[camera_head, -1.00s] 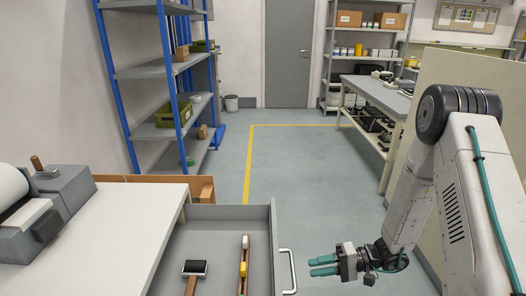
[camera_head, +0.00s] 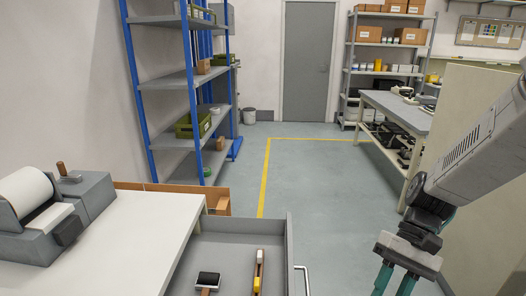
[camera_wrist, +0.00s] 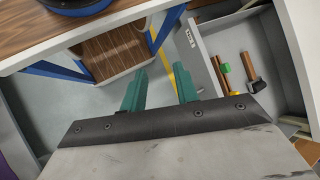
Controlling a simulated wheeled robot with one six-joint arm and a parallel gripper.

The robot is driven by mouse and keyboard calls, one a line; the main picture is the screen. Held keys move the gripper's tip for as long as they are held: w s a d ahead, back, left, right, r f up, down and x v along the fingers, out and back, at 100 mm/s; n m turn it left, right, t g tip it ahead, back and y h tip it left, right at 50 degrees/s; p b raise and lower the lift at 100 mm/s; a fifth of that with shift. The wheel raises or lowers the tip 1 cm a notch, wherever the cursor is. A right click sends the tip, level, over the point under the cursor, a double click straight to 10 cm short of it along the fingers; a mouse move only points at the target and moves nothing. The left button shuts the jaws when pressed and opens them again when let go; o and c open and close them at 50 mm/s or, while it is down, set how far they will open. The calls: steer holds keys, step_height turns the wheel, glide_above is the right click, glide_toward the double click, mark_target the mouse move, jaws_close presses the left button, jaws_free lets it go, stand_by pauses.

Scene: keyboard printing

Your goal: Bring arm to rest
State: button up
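My gripper (camera_head: 394,282) hangs at the lower right of the head view, its two teal fingers pointing down beyond the bottom edge. In the wrist view my gripper (camera_wrist: 161,72) has its fingers apart with nothing between them. It is to the right of the open grey drawer (camera_head: 289,250) and clear of it in the head view. My arm comes in from the right edge.
A white table (camera_head: 130,240) with a roller machine (camera_head: 50,215) stands left. The drawer holds a black-headed tool (camera_head: 207,280) and a yellow-marked tool (camera_head: 257,280). A beige panel (camera_head: 485,120) stands close behind my arm. Floor (camera_head: 320,190) ahead is clear.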

steer(key=s+d+r+n+t+h, duration=0.2)
steer(key=s+r+t+h, duration=0.3)
steer(key=r, duration=0.9)
steer(key=s+t, duration=0.2)
steer(key=s, duration=0.1)
steer(key=shift+d+h, duration=0.2)
steer(key=shift+h, duration=0.1)
